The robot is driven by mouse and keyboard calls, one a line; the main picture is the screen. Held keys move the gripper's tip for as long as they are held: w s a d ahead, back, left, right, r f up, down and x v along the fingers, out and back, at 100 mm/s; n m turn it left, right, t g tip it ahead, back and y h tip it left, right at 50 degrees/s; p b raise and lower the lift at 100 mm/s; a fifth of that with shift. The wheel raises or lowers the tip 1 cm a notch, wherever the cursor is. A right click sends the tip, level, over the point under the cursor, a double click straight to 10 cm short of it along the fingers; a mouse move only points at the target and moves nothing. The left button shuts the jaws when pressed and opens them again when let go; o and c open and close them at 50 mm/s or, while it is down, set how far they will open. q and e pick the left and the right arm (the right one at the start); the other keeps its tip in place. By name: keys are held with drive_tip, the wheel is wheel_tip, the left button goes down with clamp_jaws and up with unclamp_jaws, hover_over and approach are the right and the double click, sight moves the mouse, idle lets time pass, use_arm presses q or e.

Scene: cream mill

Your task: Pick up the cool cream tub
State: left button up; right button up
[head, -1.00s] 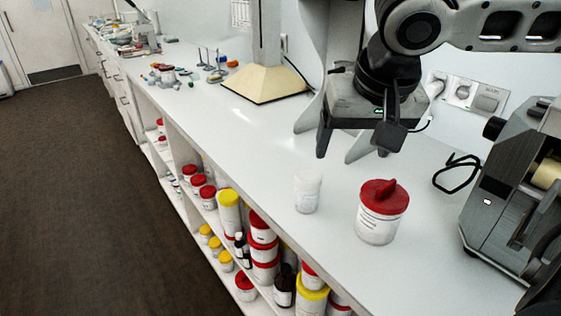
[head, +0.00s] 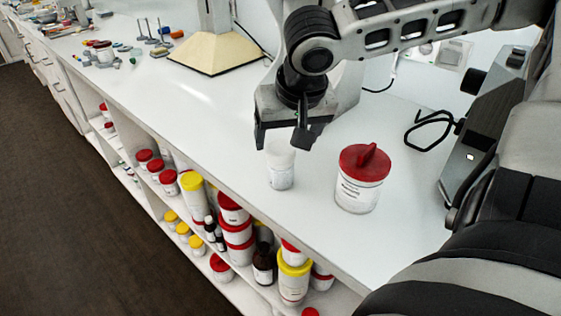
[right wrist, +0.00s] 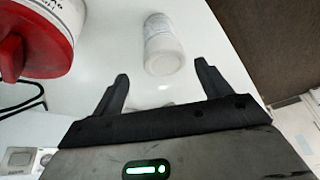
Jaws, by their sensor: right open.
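A small white tub (head: 281,172) stands upright on the white bench; I take it as the cool cream tub, but its label is too small to read. My right gripper (head: 281,142) is above it, open and empty, fingers pointing down. Its fingers partly overlap the tub's top in the head view. In the right wrist view, the tub (right wrist: 162,45) shows beyond and between the two spread fingertips of the gripper (right wrist: 161,72), apart from both. My left gripper is not in view.
A larger white jar with a red lid (head: 362,160) stands just right of the tub. A grey machine (head: 480,135) and a black cable loop (head: 432,130) are farther right. A cream stand base (head: 205,52) is at the back. Bench left of the tub is clear.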

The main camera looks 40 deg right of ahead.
sight(282, 149)
drive_tip(key=x, duration=0.3)
drive_tip(key=a+x, duration=0.1)
drive_tip(key=shift+d+f+b, duration=0.1)
drive_tip(key=shift+f+b, duration=0.15)
drive_tip(key=shift+b, duration=0.05)
drive_tip(key=shift+w+f, duration=0.2)
drive_tip(key=shift+f, duration=0.2)
drive_tip(key=c, duration=1.1)
